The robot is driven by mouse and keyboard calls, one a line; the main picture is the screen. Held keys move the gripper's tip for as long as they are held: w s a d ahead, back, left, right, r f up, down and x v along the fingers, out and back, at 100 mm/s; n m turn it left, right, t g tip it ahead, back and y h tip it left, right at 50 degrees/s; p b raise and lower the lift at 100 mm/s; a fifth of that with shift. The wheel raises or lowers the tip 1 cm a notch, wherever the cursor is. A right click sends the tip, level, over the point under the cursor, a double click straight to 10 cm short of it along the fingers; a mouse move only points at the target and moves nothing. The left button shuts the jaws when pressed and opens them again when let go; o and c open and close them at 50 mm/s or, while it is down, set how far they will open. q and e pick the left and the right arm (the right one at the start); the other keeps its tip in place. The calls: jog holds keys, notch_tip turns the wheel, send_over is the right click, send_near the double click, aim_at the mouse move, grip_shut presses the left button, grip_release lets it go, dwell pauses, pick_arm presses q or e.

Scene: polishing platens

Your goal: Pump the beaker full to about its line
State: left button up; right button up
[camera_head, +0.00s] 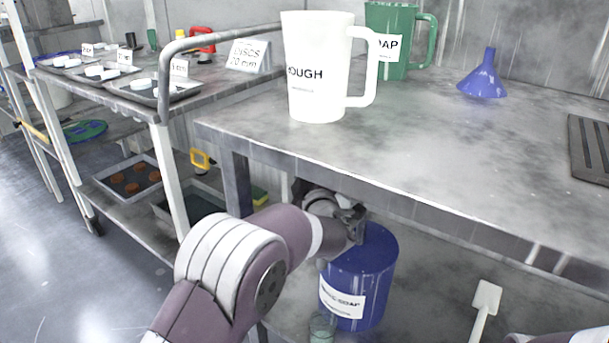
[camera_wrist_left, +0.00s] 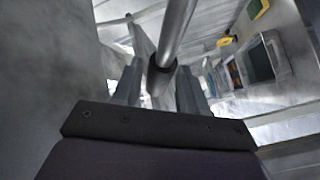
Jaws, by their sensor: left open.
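A blue drum (camera_head: 360,275) with a white label ending in what looks like "SOAP" stands on the lower shelf, under the steel bench. A small clear, greenish beaker (camera_head: 322,326) stands in front of it, cut by the bottom edge; its line and fill level cannot be made out. My left gripper (camera_head: 352,222) is at the drum's top, under the bench edge, and hides any pump head there. In the left wrist view the open left gripper (camera_wrist_left: 158,82) has a grey metal rod (camera_wrist_left: 176,32) with a dark collar between its fingers; contact cannot be told. My right gripper is out of view.
The bench edge (camera_head: 400,195) runs close above my left gripper. On the bench stand a white jug (camera_head: 315,75), a green jug (camera_head: 385,45) and a blue funnel (camera_head: 484,78). A white paddle-like tool (camera_head: 485,300) is at lower right. A rack with trays stands left.

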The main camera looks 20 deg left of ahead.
pick_arm(q)
jog(key=shift+x, duration=1.45)
grip_shut()
jog(key=shift+a+f+n, duration=0.2)
jog(key=shift+f+n, duration=0.1)
jog(key=shift+f, duration=0.15)
grip_release()
jog(key=shift+s, duration=0.15)
jog(key=p+v, duration=0.4)
jog(key=v, duration=0.8)
jog(key=shift+s+r, duration=0.2)
jog(key=shift+s, duration=0.05)
jog(key=shift+d, duration=0.1)
